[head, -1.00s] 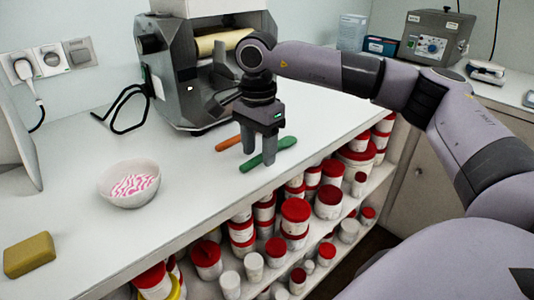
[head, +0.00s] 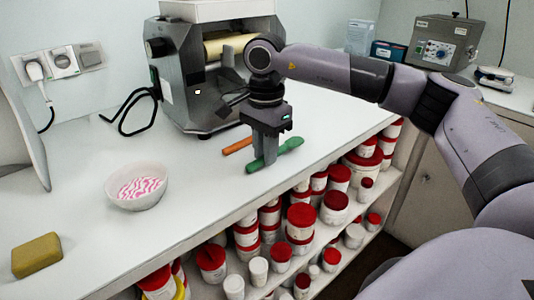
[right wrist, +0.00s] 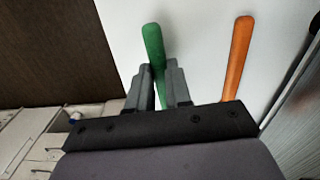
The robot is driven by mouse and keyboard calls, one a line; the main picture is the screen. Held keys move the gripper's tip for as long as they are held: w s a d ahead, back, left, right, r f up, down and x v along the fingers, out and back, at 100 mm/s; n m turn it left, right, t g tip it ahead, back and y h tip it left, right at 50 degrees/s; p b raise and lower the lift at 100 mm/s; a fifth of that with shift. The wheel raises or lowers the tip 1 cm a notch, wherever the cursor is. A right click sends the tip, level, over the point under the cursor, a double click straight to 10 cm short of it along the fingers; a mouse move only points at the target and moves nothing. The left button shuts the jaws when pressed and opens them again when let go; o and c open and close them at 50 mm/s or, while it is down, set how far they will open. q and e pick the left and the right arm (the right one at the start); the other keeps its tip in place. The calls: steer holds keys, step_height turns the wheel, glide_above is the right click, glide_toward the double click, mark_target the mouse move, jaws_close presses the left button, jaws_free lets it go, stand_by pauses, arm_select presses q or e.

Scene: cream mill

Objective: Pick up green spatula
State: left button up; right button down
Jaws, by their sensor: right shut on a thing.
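The green spatula (head: 288,145) lies on the white counter near its front edge, and its handle also shows in the right wrist view (right wrist: 152,40). My right gripper (head: 265,160) points down over the spatula, its fingers shut on it around the middle. In the right wrist view the two fingers (right wrist: 163,88) stand on either side of the green handle. The spatula appears at counter level; I cannot tell if it is lifted at all. My left gripper is not in view.
An orange tool (head: 238,146) lies just behind the spatula, and a grey roller mill (head: 200,90) stands behind that. A bowl with pink-striped contents (head: 137,187) and a yellow block (head: 37,254) are at left. Red-lidded jars (head: 301,215) fill the shelves below the counter edge.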

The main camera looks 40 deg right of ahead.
arm_select(q)
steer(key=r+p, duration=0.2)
steer(key=p, duration=0.1)
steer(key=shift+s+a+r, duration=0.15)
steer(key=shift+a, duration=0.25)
arm_select(e)
step_height(320, 180, up, 19)
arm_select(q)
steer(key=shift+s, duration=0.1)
arm_select(e)
steer(key=shift+s+f, duration=0.1)
